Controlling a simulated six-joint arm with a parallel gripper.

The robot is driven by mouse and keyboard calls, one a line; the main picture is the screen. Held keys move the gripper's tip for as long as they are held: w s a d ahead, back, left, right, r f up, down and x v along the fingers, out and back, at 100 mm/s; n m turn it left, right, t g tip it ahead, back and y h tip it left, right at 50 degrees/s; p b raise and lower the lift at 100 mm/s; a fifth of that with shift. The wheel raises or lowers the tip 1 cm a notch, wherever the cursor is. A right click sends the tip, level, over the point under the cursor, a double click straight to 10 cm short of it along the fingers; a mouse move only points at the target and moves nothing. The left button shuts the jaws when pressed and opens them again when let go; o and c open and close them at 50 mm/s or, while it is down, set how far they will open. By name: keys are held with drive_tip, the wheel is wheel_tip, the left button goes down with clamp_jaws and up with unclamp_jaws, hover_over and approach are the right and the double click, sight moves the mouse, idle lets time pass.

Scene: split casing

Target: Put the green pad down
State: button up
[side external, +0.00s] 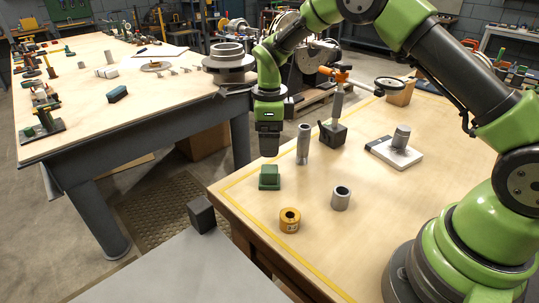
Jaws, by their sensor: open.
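The green pad (269,177) is a small dark green block with a raised top. It rests on the wooden table, near the yellow line at the table's left edge. My gripper (268,154) points down just above the pad. Its fingertips are small and dark here, and I cannot tell whether they touch the pad's top.
An orange ring (290,220) and a short grey tube (341,198) stand in front of the pad. A tall grey cylinder (303,144) stands close to its right. A dark block (332,133) and a white plate (395,153) lie farther right. Bare wood lies between them.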

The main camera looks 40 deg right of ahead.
drive_tip(key=s+a+r+n+t, duration=0.1)
drive_tip(key=s+r+n+t, duration=0.1)
drive_tip(key=s+r+n, duration=0.45)
drive_tip(key=s+r+n+t, duration=0.1)
drive_tip(key=s+r+n, duration=0.15)
drive_tip(key=r, duration=0.75)
drive_tip(key=s+a+r+n+t+y, duration=0.1)
drive_tip(key=s+r+n+t, duration=0.1)
drive_tip(key=s+n, duration=0.5)
drive_tip(key=s+a+r+n+t+y, duration=0.1)
drive_tip(key=s+n+t, duration=0.1)
drive_tip(key=s+n, duration=0.5)
drive_tip(key=shift+s+r, duration=0.35)
drive_tip(key=shift+s, duration=0.75)
